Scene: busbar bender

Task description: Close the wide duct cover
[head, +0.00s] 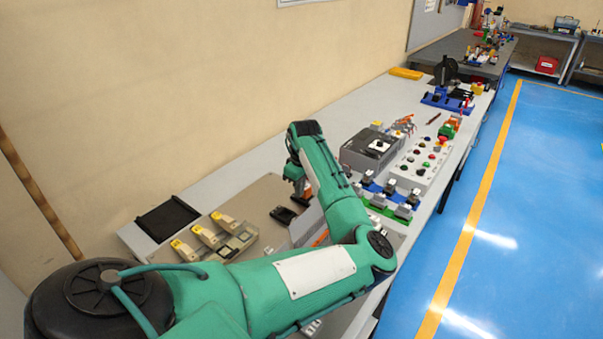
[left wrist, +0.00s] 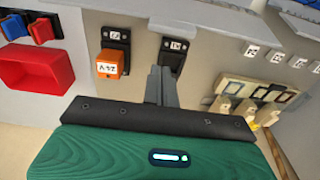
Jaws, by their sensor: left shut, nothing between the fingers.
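My left gripper (left wrist: 161,85) is shut and empty in the left wrist view, its fingertips in front of the panel beside a black socket (left wrist: 174,54). In the head view my left arm reaches over the panel (head: 262,198) and its fingertips are not clear. A pale grey strip (left wrist: 225,18) runs along the top of the left wrist view. A light grey upright piece (head: 306,224) shows beside my arm in the head view. I cannot tell for sure which of these is the wide duct cover, or how far it is open. My arm hides part of the panel.
An orange 24 V relay (left wrist: 110,64) sits left of my fingers, with a red tray (left wrist: 35,67) beyond. Cream modules with yellow parts (left wrist: 240,105) are at right. In the head view, a grey box (head: 368,148) and button panel (head: 418,158) stand beyond my arm.

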